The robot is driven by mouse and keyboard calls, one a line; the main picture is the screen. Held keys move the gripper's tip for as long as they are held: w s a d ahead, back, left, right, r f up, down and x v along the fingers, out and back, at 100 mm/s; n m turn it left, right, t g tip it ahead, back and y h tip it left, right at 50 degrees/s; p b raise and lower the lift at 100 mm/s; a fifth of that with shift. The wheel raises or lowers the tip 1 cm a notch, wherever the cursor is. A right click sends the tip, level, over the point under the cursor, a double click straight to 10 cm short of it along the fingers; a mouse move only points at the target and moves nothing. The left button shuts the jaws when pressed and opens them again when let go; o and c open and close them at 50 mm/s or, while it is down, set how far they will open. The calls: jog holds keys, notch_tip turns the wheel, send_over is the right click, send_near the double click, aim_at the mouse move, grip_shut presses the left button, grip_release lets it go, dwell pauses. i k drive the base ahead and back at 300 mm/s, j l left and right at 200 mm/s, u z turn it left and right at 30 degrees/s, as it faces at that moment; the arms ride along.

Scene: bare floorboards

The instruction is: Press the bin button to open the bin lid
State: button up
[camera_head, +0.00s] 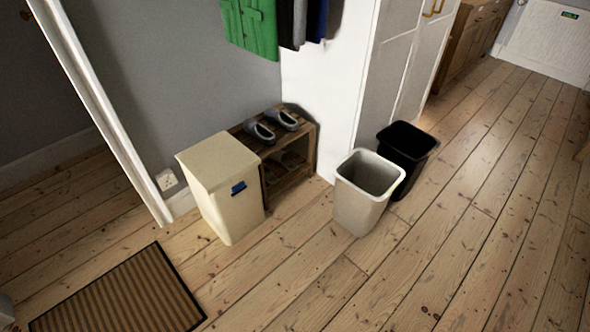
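A cream bin (233,207) stands upright on the floorboards, left of the middle in the head view. Its flat lid (215,160) is shut. A small blue button (239,188) sits on the bin's front face near the top right, just below the lid. My gripper is not in view, and nothing in this view touches the bin or its button.
A wooden shoe rack (291,167) with grey shoes stands close to the bin's right. An open white bin (362,210) and an open black bin (413,141) stand further right. A striped doormat (125,296) lies at front left. The floor at right is clear.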

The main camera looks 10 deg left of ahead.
aim_at(238, 186)
jog(key=i+j+u, duration=0.15)
jog(key=i+j, duration=1.2)
jog(key=k+j, duration=0.05)
jog(key=j, duration=0.05)
